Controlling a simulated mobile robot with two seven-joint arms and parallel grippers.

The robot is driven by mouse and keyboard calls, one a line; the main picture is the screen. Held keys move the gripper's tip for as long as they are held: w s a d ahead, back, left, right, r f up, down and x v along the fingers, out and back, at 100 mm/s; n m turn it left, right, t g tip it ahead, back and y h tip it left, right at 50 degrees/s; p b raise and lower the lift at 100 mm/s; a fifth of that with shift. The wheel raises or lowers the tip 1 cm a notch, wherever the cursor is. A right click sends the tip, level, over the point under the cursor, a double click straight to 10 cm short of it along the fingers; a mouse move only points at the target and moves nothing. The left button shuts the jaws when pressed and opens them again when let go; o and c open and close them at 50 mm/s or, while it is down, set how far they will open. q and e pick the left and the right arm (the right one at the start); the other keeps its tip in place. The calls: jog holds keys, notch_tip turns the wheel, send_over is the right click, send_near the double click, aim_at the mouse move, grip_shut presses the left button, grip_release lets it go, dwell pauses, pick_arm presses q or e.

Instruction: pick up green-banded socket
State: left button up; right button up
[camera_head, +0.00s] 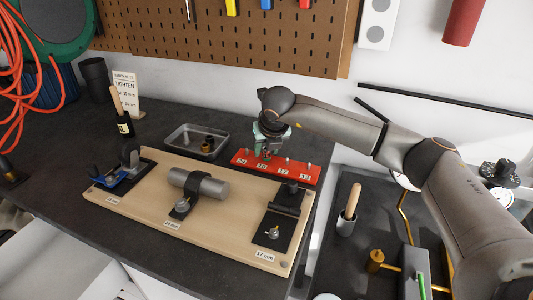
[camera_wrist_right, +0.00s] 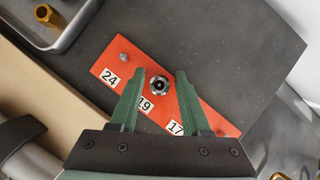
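A red rack (camera_head: 303,173) with number labels lies on the bench behind the wooden board; it also shows in the right wrist view (camera_wrist_right: 108,61). In that view a metal socket (camera_wrist_right: 159,85) stands on the rack by the label 19. I see its top end, and no green band can be made out. My right gripper (camera_head: 269,141) points down over the rack. Its two green fingers (camera_wrist_right: 160,78) are open, one on each side of the socket, with gaps showing. In the head view the gripper partly hides this spot. My left gripper is not in view.
A metal tray (camera_head: 171,137) with brass and grey pieces stands left of the rack. The wooden board (camera_head: 145,195) in front carries clamped fixtures and a grey cylinder (camera_head: 212,188). Bare pegs stand at other rack places. A pegboard (camera_head: 220,45) rises behind.

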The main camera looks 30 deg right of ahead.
grip_shut()
jog(key=shift+r, duration=0.1)
dwell(0.4)
